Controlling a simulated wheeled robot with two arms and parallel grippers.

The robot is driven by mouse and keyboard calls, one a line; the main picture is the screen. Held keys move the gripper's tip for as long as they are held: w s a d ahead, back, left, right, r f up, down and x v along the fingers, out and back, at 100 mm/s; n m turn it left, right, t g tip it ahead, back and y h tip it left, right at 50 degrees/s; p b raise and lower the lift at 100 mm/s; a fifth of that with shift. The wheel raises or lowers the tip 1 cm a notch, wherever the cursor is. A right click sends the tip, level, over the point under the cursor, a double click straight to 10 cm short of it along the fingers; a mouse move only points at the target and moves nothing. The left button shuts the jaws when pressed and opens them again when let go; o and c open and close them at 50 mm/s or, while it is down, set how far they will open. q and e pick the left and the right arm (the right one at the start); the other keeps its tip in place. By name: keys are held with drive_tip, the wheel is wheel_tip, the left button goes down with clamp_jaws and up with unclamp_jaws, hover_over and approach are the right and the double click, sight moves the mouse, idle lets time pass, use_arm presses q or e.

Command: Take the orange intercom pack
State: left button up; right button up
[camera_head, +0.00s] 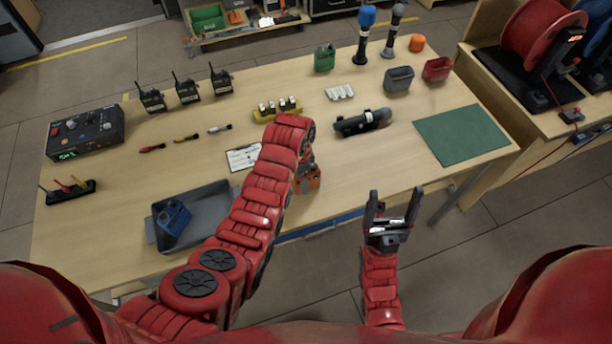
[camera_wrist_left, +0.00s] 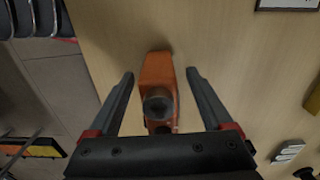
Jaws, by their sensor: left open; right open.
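The orange intercom pack (camera_head: 310,182) stands near the front edge of the table (camera_head: 80,235), partly hidden by my left arm in the head view. In the left wrist view the orange pack (camera_wrist_left: 157,72), with a dark round part on it, lies between the two fingers of my left gripper (camera_wrist_left: 160,75). Both fingers are apart, with a gap on each side of the pack. In the head view my left gripper (camera_head: 305,163) is mostly hidden by its own arm. My right gripper (camera_head: 393,200) is open and empty, fingers up, in front of the table's front edge.
A grey tray (camera_head: 215,197) holding a blue pack (camera_head: 174,215) is left of my left arm. A black cylinder (camera_head: 362,123) and green mat (camera_head: 462,134) are to the right. Bare tabletop lies between the mat and pack.

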use_arm(q)
drive_tip(key=shift+f, duration=1.1)
clamp_jaws()
